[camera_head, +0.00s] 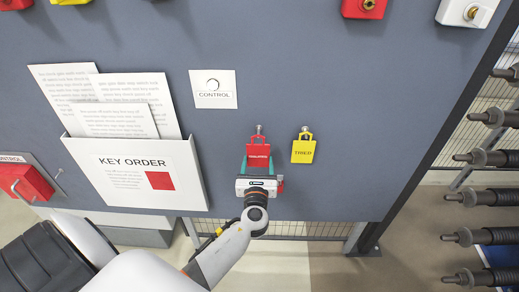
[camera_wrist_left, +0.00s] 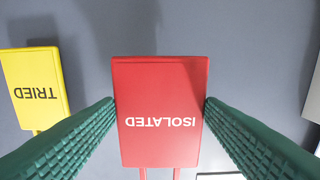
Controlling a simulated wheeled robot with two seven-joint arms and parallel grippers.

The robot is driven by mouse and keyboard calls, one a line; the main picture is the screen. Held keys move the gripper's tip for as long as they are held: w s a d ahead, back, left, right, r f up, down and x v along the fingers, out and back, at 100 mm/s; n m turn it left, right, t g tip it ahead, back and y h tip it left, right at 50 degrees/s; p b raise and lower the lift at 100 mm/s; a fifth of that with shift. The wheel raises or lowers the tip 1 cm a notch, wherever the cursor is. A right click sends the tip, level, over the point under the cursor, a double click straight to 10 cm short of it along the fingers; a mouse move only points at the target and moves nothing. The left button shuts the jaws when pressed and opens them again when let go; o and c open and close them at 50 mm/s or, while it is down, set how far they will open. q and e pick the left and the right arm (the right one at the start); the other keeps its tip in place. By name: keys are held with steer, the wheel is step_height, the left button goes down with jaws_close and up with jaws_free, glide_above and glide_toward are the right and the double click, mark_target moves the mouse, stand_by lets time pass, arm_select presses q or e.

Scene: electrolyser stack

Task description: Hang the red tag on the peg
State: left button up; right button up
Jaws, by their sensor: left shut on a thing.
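The red tag (camera_head: 258,157), lettered "ISOLATED", is in front of the grey panel, upright in the head view. It also shows upside down in the left wrist view (camera_wrist_left: 160,95). My left gripper (camera_head: 258,163) is shut on it, with a green finger at each side edge. A silver peg (camera_head: 259,128) sticks out at the top of the tag's handle loop. I cannot tell whether the loop is around the peg or only in front of it. My right gripper is not in view.
A yellow "TRIED" tag (camera_head: 303,151) hangs from a peg just right of the red tag. A white "KEY ORDER" holder (camera_head: 140,175) with papers is at left. A "CONTROL" label (camera_head: 213,89) is up left.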

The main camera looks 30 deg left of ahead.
arm_select(q)
steer(key=shift+s+d, duration=0.1)
steer(key=shift+s, duration=0.05)
steer(key=shift+p+v, duration=0.3)
steer(key=shift+v, duration=1.35)
steer(key=shift+r, duration=0.1)
